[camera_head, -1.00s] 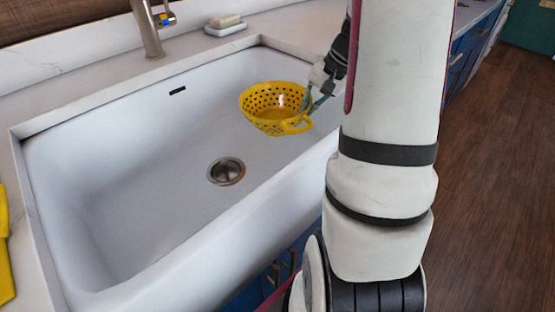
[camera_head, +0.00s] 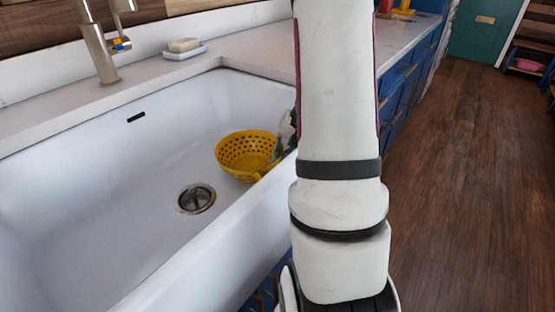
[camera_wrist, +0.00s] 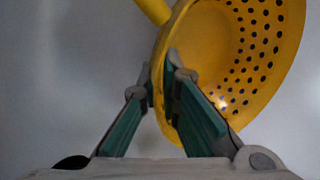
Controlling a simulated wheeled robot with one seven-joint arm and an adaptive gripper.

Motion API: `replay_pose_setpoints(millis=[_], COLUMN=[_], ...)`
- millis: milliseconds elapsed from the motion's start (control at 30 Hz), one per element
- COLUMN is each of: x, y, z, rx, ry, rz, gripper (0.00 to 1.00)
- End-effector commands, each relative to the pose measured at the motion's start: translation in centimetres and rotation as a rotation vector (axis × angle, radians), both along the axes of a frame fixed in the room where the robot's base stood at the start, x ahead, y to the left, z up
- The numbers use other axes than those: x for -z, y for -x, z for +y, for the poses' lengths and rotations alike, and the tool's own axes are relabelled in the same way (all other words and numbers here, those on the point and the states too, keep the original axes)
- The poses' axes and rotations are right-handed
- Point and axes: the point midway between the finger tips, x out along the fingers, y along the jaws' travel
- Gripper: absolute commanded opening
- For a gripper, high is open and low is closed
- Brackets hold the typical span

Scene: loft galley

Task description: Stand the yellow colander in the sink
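The yellow colander (camera_head: 246,153), a round bowl with many holes, is inside the white sink (camera_head: 80,210), right of the drain. It looks roughly upright with its open side up. I cannot tell whether it touches the sink floor. My gripper (camera_head: 283,145) is at its right side, partly hidden behind my arm. In the wrist view, the green fingers of my gripper (camera_wrist: 161,88) pinch the rim of the colander (camera_wrist: 235,65), one on each side of the wall. A yellow handle shows at the top of that view.
A drain (camera_head: 196,198) lies in the sink floor. A faucet (camera_head: 98,45) stands behind the sink, with soap on a dish (camera_head: 185,50) on the counter. The left part of the sink is clear. The front wall of the sink lies close beside my arm.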

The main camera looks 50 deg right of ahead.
Motion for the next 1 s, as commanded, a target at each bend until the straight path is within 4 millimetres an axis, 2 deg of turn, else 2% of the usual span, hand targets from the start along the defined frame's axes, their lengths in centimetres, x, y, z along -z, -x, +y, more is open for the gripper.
replay_pose_setpoints(millis=[267,300,367,767,867,1000], x=[0.1,0.1,0.0,-0.4,-1.5,-4.1], y=[0.0,0.0,0.0,0.0,0.5,1.4], z=[0.0,0.0,0.0,-0.1,-0.4,-1.0], rx=[0.000,0.000,0.000,0.001,0.003,0.002], ry=[0.001,0.001,0.001,0.002,0.003,0.005], rz=[0.000,0.000,0.000,-0.001,-0.002,-0.004], gripper=[0.00,0.11,0.25,0.25,0.25,0.25])
